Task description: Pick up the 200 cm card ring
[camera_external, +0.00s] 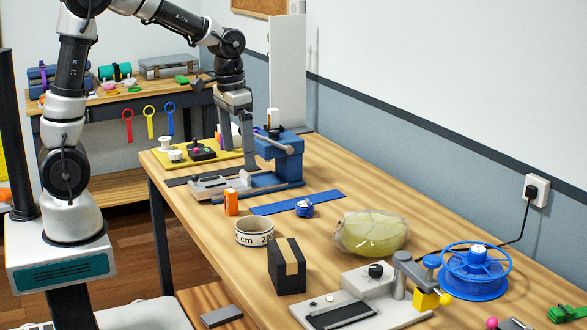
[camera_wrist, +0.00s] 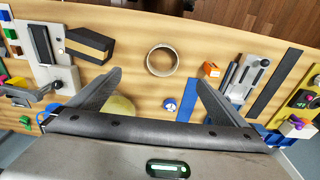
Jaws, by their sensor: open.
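The 200 cm card ring (camera_external: 255,233) is a white band with dark lettering, standing on the wooden bench near its front edge, left of the black box. In the wrist view the card ring (camera_wrist: 162,61) lies beyond my fingertips, between their directions, with bare wood visible through it. My gripper (camera_external: 236,137) hangs over the far part of the bench, near the blue clamp-like device, well away from the ring. In the wrist view my gripper (camera_wrist: 158,77) has its two dark fingers spread wide with nothing between them.
A black box with a tan stripe (camera_external: 287,267) stands close beside the ring. An orange block (camera_external: 231,202), blue tape roll (camera_external: 305,208), blue strip (camera_external: 285,203) and yellow-green bag (camera_external: 370,232) are nearby. A blue device (camera_external: 279,162) stands farther back; a blue spool (camera_external: 474,273) is at right.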

